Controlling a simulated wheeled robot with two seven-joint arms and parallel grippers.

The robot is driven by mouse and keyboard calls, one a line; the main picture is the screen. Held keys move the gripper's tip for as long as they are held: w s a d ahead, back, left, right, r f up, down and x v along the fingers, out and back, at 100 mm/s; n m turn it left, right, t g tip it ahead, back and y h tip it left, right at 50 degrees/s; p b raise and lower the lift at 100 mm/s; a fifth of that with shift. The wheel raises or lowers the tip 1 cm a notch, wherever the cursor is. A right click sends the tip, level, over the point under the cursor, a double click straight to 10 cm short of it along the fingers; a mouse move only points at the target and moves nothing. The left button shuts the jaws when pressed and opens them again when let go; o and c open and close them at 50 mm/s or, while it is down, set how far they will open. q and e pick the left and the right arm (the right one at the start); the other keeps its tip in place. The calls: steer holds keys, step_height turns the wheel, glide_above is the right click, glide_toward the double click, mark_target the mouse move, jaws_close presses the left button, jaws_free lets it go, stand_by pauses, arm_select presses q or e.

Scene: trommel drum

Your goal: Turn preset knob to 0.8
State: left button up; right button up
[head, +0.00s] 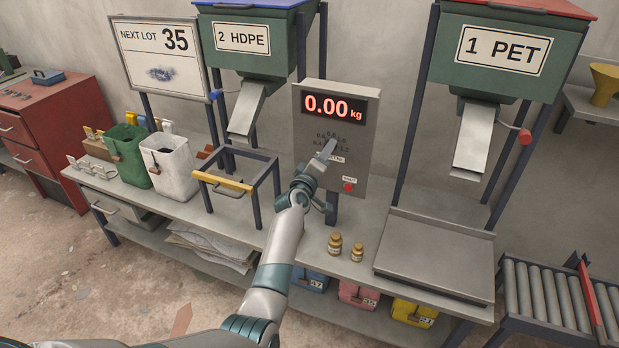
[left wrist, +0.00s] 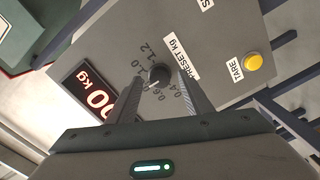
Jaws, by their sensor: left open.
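The scale's control box (head: 362,125) stands at the back of the bench, its display (head: 340,107) reading 0.00 kg. The dark round preset knob (left wrist: 159,74) is on its face beside the PRESET KG label (left wrist: 181,57). Numbers ring the knob; 1.0 and 1.2 are the clearest. A light mark on the knob's lower-left side faces the number ring; its exact setting is hard to read. My left gripper (left wrist: 160,80) is open, one finger on each side of the knob; contact is not clear. My right gripper is not in view.
Two small brass weights (head: 335,244) stand on the bench below the box. A grey weighing plate (head: 433,252) lies to the right.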

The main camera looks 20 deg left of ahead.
arm_select(q)
steer(key=s+b, duration=0.2)
steer(key=s, duration=1.4)
steer(key=shift+s+a+b, duration=0.3)
steer(key=shift+s+a, duration=0.05)
steer(key=shift+f, duration=0.1)
